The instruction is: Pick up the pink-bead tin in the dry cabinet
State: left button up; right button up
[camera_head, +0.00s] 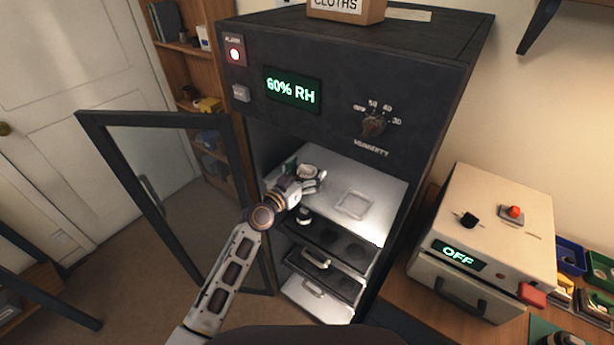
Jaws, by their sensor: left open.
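The dry cabinet (440,85) stands open in the middle, its glass door (185,124) swung out to the left. A small round, pale tin (307,170) sits on the lit upper shelf, at its left side. Its contents are too small to tell, so I cannot be sure of pink beads. My left gripper (318,182) is open at the tin, reaching in from the front left. Its fingers overlap the tin's near side; I cannot tell whether they touch it. A dark green item (289,166) is partly hidden behind my gripper. My right gripper is not in view.
A square pale outline (353,204) lies on the otherwise clear right part of the shelf (378,190). Below are dark drawers (330,240) with a dark round object (304,215) at the left. A cream box reading OFF (490,225) stands on the bench at right.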

pick_arm(q)
jog(key=shift+c, duration=0.3)
jog(key=c, duration=1)
jog(key=shift+r+p, duration=0.3)
jog(key=shift+r, duration=4.75)
